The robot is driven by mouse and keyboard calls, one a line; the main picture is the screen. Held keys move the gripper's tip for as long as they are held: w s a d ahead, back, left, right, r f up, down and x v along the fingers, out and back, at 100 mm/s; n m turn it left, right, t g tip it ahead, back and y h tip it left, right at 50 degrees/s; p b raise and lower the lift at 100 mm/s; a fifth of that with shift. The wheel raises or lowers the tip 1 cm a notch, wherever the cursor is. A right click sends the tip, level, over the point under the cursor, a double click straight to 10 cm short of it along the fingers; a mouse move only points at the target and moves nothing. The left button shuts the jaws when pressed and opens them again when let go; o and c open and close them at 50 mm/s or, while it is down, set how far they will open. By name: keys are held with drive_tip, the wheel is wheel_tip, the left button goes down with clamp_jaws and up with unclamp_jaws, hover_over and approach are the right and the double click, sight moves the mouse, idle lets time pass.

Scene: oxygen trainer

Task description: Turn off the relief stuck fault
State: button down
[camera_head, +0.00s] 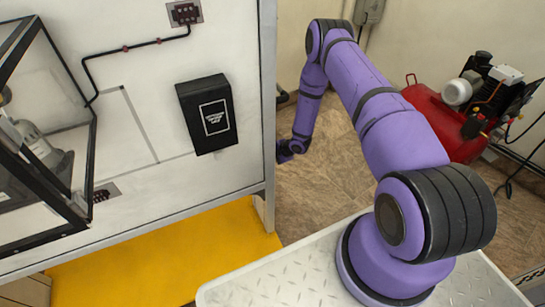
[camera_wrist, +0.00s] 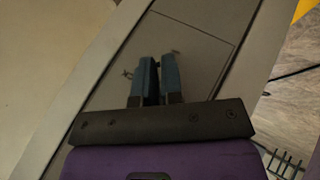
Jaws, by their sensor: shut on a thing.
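In the wrist view, the two blue fingers of my gripper (camera_wrist: 158,62) are close together in front of a grey panel (camera_wrist: 205,48). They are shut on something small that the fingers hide. Small dark fittings (camera_wrist: 127,74) show beside the left finger and near the right fingertip (camera_wrist: 176,51). I cannot tell which of them, if any, is the relief stuck fault control.
The board front carries a black box (camera_head: 207,114) with a white label, and a black-framed clear case (camera_head: 90,150) at left. A red compressor (camera_head: 440,115) stands on the tiled floor at right. A grey wall box (camera_head: 369,11) hangs behind. Floor between board and compressor is mostly clear.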

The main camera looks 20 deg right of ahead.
drive_tip(key=shift+d, duration=0.1)
drive_tip(key=shift+d+f+m+t+y, duration=0.15)
drive_tip(key=shift+f+m+t+y, duration=0.3)
drive_tip(key=shift+y, duration=1)
drive_tip(key=shift+d+f+m+t+y, duration=0.15)
drive_tip(key=shift+f+m+y, duration=0.5)
drive_tip(key=shift+y, duration=0.75)
drive_tip(key=shift+d+f+m+t+y, duration=0.1)
drive_tip(key=shift+f+m+t+y, duration=0.4)
drive_tip(key=shift+y, duration=0.95)
drive_tip(key=c, duration=1.3)
unclamp_jaws()
drive_tip(key=shift+o, duration=0.2)
drive_tip(key=v, duration=1)
drive_tip(key=shift+s+d, duration=0.2)
drive_tip(key=shift+d, duration=0.15)
